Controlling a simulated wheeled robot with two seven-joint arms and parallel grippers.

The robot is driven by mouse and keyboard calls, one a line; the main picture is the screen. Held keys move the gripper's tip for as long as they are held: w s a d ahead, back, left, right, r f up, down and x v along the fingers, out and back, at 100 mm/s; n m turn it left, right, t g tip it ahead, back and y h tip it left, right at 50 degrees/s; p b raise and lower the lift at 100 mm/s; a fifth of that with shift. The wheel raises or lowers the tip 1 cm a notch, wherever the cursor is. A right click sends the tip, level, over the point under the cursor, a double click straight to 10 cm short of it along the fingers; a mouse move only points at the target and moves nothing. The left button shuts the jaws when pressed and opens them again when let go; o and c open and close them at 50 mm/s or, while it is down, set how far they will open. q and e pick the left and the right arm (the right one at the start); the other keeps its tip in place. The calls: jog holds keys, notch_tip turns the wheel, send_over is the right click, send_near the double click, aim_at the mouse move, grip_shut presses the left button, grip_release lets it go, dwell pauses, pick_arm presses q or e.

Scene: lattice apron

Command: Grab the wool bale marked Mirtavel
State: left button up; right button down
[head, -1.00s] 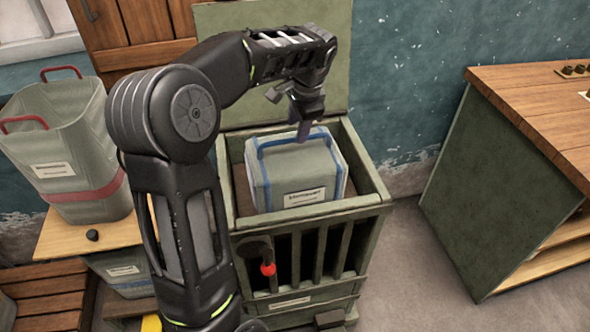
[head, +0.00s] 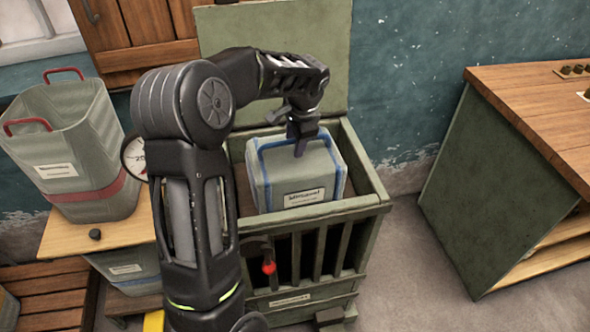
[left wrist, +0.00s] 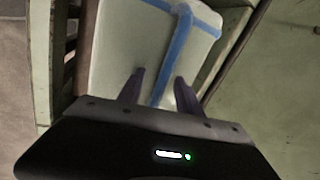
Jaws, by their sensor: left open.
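A pale grey-green wool bale with blue straps (head: 325,178) sits upright inside a green slatted crate (head: 365,195). Its white front label (head: 304,197) seems to read "Mirtavel", though the letters are blurred. My left gripper (head: 300,150) is over the top of the bale, fingers pointing down. In the left wrist view the two dark fingers (left wrist: 158,92) are apart, on either side of a blue strap (left wrist: 172,65) on the bale. I cannot tell whether they touch it. My right gripper is not in view.
The crate's raised lid (head: 275,60) stands behind the bale. A grey bin with red handles (head: 70,150) stands on a wooden shelf (head: 75,235) at left. A wooden-topped counter (head: 530,105) stands at right.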

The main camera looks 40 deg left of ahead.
pick_arm(q)
jog(key=shift+c, duration=0.2)
dwell(0.3)
grip_shut()
dwell(1.2)
jog(key=shift+w+r, duration=0.1)
